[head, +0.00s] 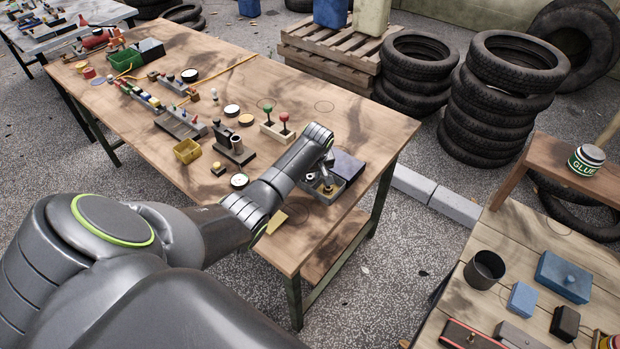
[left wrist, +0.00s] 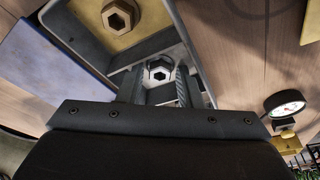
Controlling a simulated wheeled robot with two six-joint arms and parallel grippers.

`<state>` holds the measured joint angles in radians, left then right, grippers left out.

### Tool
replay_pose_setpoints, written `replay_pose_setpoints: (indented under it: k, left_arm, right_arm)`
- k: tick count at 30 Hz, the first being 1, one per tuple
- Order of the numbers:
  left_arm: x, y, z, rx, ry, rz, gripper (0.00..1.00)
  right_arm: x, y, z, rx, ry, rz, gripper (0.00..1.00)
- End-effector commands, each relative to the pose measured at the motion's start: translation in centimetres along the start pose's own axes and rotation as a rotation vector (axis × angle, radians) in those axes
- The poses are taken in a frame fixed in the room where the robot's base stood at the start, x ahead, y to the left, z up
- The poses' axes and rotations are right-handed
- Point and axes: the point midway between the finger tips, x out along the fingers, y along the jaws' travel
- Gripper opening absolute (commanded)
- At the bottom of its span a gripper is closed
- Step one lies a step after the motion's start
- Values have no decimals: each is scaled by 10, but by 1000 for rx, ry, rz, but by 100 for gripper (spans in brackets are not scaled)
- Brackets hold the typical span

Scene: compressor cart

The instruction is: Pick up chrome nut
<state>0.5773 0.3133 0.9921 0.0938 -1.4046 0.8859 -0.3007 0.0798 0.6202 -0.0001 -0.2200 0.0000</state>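The chrome nut (left wrist: 159,70) is a bright hex nut lying in a compartment of the grey tray (left wrist: 188,48). In the left wrist view, my left gripper (left wrist: 160,80) is open, with one finger on each side of the nut and small gaps showing. I cannot tell how far the fingertips are above the tray floor. In the head view, my left gripper (head: 327,170) points down over the tray (head: 333,200) near the table's right end. A brass nut (left wrist: 118,17) lies in the neighbouring compartment. My right gripper is not in view.
A dark purple-blue box (head: 348,166) stands right against the tray. The table's far right corner is clear.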

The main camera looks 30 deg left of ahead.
Motion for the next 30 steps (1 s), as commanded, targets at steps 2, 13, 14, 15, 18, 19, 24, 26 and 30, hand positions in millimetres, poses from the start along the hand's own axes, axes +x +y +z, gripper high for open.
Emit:
replay_pose_setpoints:
  k: [2,13,14,15,18,19,24,26,30]
  left_arm:
    - [0,0,0,0,0,0,32]
    - [0,0,0,0,0,0,4]
    - [0,0,0,0,0,0,4]
    - [0,0,0,0,0,0,4]
    - [-3,0,-1,0,0,0,4]
    - [-5,0,-2,0,1,0,4]
    - [-26,0,-8,0,2,3,4]
    - [-37,1,-11,-1,3,4,4]
    - [-64,0,-19,-1,4,3,4]
  right_arm:
    - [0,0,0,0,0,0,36]
    - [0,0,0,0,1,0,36]
    - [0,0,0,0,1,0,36]
    - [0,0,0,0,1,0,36]
    - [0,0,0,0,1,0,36]
    - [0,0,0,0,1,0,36]
    - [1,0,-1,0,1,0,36]
    - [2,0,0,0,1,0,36]
    - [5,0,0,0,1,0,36]
